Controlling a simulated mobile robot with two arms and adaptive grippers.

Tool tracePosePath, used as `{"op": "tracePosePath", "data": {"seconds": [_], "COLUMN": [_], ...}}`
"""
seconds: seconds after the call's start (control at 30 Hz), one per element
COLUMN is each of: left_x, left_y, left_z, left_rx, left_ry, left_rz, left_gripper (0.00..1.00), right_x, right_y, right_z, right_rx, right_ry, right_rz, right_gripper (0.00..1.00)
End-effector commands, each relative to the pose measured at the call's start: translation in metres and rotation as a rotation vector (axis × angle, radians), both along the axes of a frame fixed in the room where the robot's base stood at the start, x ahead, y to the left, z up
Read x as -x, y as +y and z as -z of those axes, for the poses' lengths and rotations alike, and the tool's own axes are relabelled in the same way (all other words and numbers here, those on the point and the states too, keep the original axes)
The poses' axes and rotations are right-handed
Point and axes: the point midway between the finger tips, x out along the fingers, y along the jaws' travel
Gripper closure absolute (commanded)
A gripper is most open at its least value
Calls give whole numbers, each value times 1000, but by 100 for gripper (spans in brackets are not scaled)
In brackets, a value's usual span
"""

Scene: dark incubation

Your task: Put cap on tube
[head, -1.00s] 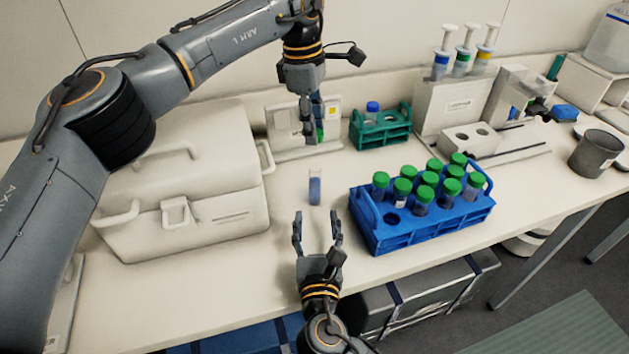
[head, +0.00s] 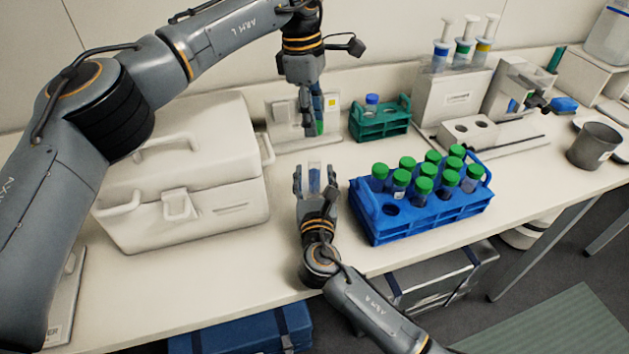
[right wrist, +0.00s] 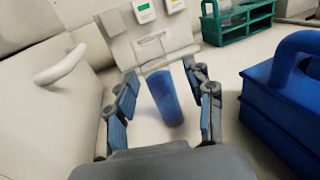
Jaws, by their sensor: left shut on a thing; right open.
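An uncapped clear tube with blue liquid (head: 314,178) stands upright on the bench in front of the white device. My right gripper (head: 316,178) is open, its fingers on either side of the tube. In the right wrist view the tube (right wrist: 164,100) is between the open fingers, with a gap visible to both sides. My left gripper (head: 312,118) is above and behind the tube, shut on a green cap (head: 320,128). The fingers hide part of the cap.
A blue rack (head: 400,232) with several green-capped tubes stands close to the right. A teal rack (head: 380,127) with a blue-capped tube is behind it. A white case (head: 190,215) is on the left. A white device (head: 285,128) stands behind the tube.

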Motion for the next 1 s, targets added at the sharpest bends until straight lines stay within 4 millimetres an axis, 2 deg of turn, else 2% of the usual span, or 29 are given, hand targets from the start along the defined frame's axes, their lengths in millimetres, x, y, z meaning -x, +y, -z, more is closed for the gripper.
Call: {"op": "tracePosePath", "data": {"seconds": [0.13, 0.43, 0.7, 1.0], "left_x": [0, 0, 0, 0], "left_y": [0, 0, 0, 0], "left_z": [0, 0, 0, 5], "left_rx": [0, 0, 0, 0], "left_ry": [0, 0, 0, 1], "left_rz": [0, 0, 0, 0], "left_gripper": [78, 78, 78, 78], "right_x": [-8, -9, -9, -9], "right_y": [1, 0, 0, 0], "right_z": [0, 0, 0, 0], "right_rx": [0, -1, 0, 0], "right_ry": [0, 1, 1, 0], "right_rz": [-1, -1, 0, 0], "right_gripper": [47, 47, 100, 100]}}
